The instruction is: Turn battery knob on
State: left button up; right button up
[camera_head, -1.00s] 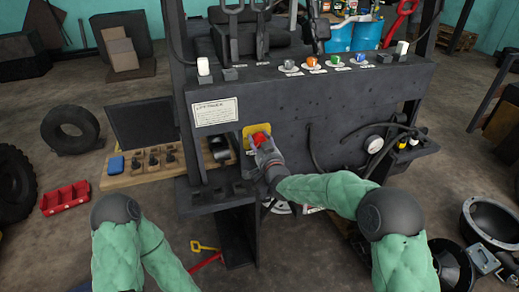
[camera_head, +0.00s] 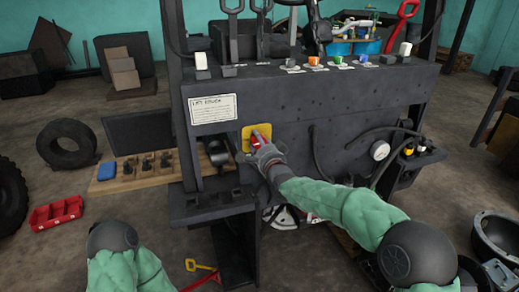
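The red battery knob (camera_head: 264,143) sits on a yellow plate (camera_head: 249,133) on the front of the dark forklift panel. My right gripper (camera_head: 259,142) is at the knob, with its fingers over and beside the red part. The fingers and wrist hide much of the knob, and I cannot tell whether they are closed on it. My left arm shows only at the bottom left; its gripper is out of view.
A dark ledge (camera_head: 212,205) juts out below and left of the knob. Black hoses and a round gauge (camera_head: 380,150) are on the right. Levers and coloured knobs line the panel top. A red tray (camera_head: 56,213) lies on the floor.

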jog(key=shift+d+r+m, duration=0.15)
jog(key=shift+r+m, duration=0.05)
jog(key=shift+m, duration=0.5)
jog(key=shift+b, duration=0.3)
jog(key=o, duration=1.2)
jog(key=shift+w+d, duration=0.1)
jog(key=shift+c, duration=0.2)
jog(key=shift+f, duration=0.1)
jog(key=v, duration=1.2)
